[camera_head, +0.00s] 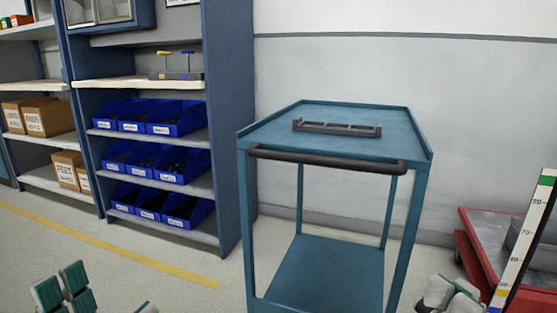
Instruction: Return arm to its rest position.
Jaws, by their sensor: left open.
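My left gripper (105,292) is at the lower left corner, low over the floor. Its green-and-grey finger pads stand apart, and it is open with nothing seen between them. The rest of the left arm is out of frame. Part of my right arm's end (450,295) shows at the bottom right, pale grey, in front of the right side of the blue cart (325,270). Its fingers cannot be made out, so its state is unclear. A dark rack with slots (337,128) lies on the cart's top, apart from both grippers.
The cart's dark handle bar (325,160) faces me. A shelf unit (230,130) with several blue bins (178,165) stands at left, cardboard boxes (45,117) beyond it. A red trolley (475,245) and a numbered scale strip (525,243) are at right. Floor between shelf and cart is clear.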

